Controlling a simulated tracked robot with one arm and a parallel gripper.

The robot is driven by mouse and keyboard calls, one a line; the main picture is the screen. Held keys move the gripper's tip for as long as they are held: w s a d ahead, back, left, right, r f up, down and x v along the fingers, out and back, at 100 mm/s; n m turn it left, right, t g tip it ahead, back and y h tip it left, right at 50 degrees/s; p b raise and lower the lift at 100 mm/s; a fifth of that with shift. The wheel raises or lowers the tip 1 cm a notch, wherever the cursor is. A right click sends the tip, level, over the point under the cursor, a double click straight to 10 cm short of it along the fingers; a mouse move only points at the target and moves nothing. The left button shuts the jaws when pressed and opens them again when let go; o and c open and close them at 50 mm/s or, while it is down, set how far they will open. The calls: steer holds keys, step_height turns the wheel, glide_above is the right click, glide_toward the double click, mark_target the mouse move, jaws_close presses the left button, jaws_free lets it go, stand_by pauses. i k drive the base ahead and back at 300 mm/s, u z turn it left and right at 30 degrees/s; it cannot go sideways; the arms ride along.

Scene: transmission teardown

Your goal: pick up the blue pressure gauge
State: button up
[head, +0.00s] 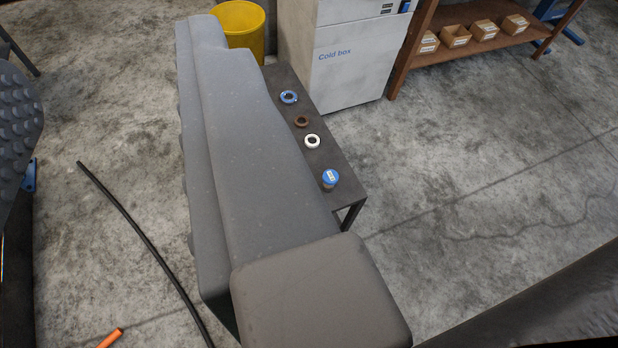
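I cannot pick out a blue pressure gauge for certain. On a dark low table (338,200) stands a small round item with a blue top and a pale label (330,177), near the table's front end. A blue ring (288,97) lies near the table's far end. Both are small, and I see no clear dial on either. My gripper is not in view.
A brown ring (301,121) and a white ring (312,141) lie between the blue items. Behind stand a white cold box (352,75), a yellow bin (240,28) and a shelf (465,47) with several small boxes. Concrete floor (480,180) is clear at right.

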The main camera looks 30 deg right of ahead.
mark_target(330, 176)
steer(key=u, duration=0.1)
steer(key=i, duration=1)
steer(key=z, duration=0.1)
